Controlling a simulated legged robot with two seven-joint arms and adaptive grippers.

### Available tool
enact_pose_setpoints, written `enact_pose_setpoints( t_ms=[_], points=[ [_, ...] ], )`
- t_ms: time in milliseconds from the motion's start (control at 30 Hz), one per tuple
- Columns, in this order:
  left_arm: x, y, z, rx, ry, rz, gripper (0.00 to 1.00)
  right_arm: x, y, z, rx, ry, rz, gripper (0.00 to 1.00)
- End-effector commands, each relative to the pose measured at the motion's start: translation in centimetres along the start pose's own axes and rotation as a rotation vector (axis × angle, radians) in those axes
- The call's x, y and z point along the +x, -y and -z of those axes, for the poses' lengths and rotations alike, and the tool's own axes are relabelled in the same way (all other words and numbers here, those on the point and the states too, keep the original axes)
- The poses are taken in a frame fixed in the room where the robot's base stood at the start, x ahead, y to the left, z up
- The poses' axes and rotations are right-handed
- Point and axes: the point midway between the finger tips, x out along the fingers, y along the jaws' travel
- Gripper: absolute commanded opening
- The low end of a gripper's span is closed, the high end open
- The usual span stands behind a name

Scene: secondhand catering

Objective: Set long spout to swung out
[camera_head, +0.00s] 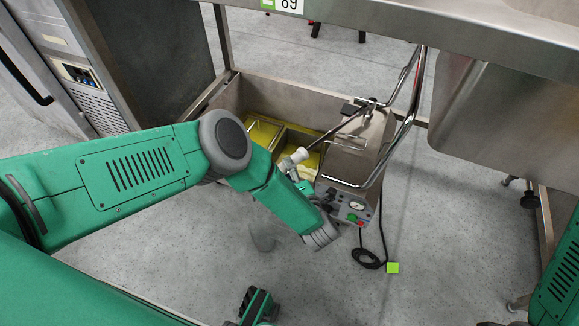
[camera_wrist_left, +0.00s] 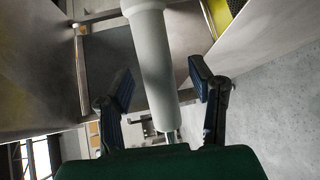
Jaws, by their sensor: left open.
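A steel machine (camera_head: 350,160) stands by an open steel basin under a steel counter. A thin dark rod (camera_head: 341,129) runs from its top down to the left. It leads toward a pale cylindrical end (camera_head: 294,159), which I take to be the long spout's grip, though the join is not clear. In the left wrist view the pale cylinder (camera_wrist_left: 155,60) lies between the fingers of my left gripper (camera_wrist_left: 163,85). The fingers are open, with a visible gap on each side. In the head view my left gripper (camera_head: 298,174) is mostly hidden by its own arm.
The steel basin (camera_head: 285,98) has yellow compartments inside. A bent chrome handle (camera_head: 409,122) rises beside the machine. A control panel (camera_head: 350,209) with a gauge faces the front. A black cord (camera_head: 364,258) lies on the floor. The grey floor (camera_head: 470,240) is clear at right.

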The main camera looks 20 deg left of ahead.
Motion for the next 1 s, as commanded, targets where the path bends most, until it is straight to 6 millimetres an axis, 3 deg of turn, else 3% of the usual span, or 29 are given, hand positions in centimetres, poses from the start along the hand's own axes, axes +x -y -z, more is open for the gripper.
enact_pose_setpoints(
  t_ms=[200,433,600,1000],
  points=[
    [-5.2,0.2,-0.5,0.005,0.006,0.004,0.49,0.1,-0.1,0.0,0.001,0.0,0.003,0.4],
    [-9.2,0.2,-0.6,0.005,0.006,0.002,0.49,0.1,-0.1,0.0,0.001,0.0,0.002,0.4],
    [-10.4,0.2,-0.6,0.004,0.005,0.002,0.49,0.0,0.0,0.0,0.001,0.0,-0.001,0.4],
    [-10.6,0.2,-0.7,0.006,0.005,0.0,0.49,0.1,-0.1,0.1,0.001,0.002,0.002,0.4]
  ],
)
